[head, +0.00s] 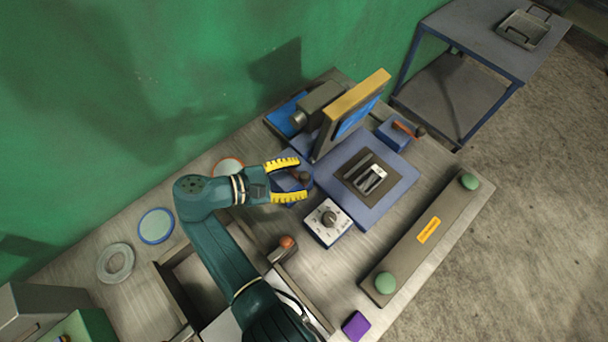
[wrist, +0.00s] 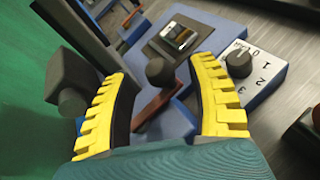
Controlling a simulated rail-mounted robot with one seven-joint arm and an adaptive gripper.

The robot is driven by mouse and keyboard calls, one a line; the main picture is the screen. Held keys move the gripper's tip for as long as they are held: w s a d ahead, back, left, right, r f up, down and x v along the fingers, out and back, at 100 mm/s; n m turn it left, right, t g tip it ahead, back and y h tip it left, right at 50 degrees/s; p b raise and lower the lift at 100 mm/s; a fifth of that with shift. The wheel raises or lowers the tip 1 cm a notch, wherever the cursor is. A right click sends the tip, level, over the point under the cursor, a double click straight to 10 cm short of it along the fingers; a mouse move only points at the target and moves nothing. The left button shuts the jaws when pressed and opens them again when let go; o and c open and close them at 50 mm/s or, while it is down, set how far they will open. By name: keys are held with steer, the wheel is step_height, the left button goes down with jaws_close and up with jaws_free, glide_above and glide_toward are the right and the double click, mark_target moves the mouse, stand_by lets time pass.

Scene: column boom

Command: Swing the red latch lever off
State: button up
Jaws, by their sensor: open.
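My gripper (head: 302,179) is open at the left side of the blue machine base (head: 390,195). A red-brown lever (wrist: 154,110) with a dark round knob (wrist: 160,71) sits on a small blue block between my yellow fingers in the wrist view. The knob lies near the fingertips with gaps on both sides in that view. In the head view the fingers partly hide this lever. A second, orange-red lever (head: 404,128) with a dark knob sits on a blue block at the machine's far right corner, apart from my gripper.
A yellow-topped upright panel (head: 352,108) stands just behind my gripper. A white dial box (head: 328,222) stands close in front. A knobbed lever (head: 284,247) stands beside an open recess. A grey bar with two green buttons (head: 424,238) lies along the right edge.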

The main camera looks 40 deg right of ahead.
steer(key=v, duration=1)
steer(key=shift+s, duration=0.1)
